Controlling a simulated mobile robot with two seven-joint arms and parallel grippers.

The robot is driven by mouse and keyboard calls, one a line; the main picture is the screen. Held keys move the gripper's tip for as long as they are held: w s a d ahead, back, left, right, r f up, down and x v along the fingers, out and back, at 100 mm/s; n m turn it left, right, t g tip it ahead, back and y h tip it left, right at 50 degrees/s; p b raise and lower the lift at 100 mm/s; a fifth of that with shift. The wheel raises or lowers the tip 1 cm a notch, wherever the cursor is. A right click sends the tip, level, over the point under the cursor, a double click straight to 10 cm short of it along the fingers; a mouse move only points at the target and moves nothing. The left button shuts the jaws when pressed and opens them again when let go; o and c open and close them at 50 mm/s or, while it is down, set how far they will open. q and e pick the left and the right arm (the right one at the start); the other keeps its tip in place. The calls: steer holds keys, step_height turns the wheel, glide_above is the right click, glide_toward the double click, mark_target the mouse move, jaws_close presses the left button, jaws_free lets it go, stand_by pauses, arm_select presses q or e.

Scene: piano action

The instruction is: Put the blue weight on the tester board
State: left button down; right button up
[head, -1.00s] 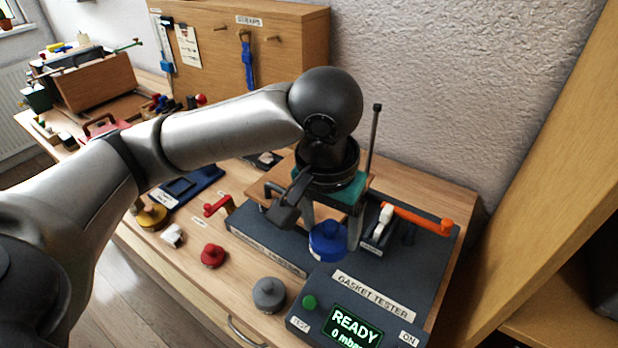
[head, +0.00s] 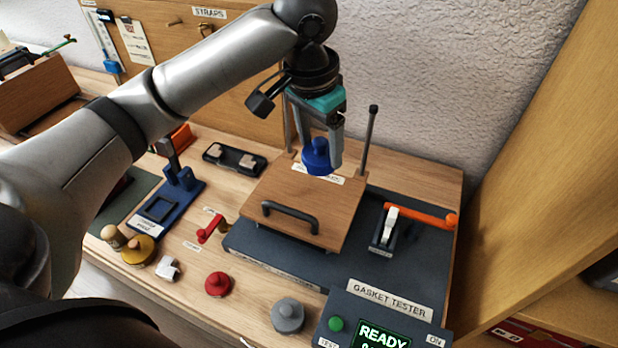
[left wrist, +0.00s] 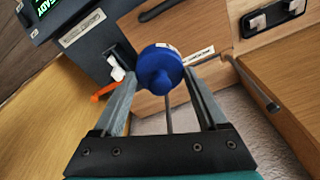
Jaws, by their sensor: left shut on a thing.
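The blue weight (head: 318,157) is held between the fingers of my left gripper (head: 316,140), above the back edge of the wooden tester board (head: 310,208). The weight also shows in the left wrist view (left wrist: 160,68), gripped between both fingertips (left wrist: 158,80). The board has a dark handle and lies on the grey gasket tester (head: 375,258). A label at the board's back edge is partly hidden by the weight. I cannot tell the exact gap between weight and board. My right gripper is not in view.
An upright dark rod (head: 370,140) stands right of the gripper. An orange lever clamp (head: 420,215) is on the tester's right. A red weight (head: 218,284) and a grey weight (head: 288,315) stand at the front. The wall is close behind.

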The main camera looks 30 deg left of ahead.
arm_select(q)
steer(key=w+a+r+m+p, duration=0.4)
steer(key=w+r+p, duration=0.1)
steer(key=b, duration=0.2)
glide_above(312, 187)
steer(key=shift+m+h, duration=0.3)
steer(key=shift+h, duration=0.1)
steer(key=f, duration=1.9)
steer(key=shift+s+a+f, duration=0.2)
steer(key=shift+s+f, duration=0.05)
steer(key=shift+f, duration=0.15)
jaws_free()
steer(key=shift+f, duration=0.1)
step_height(312, 187, up, 12)
steer(key=s+a+p, duration=0.1)
steer(key=shift+s+p, duration=0.25)
steer(key=shift+p, duration=0.1)
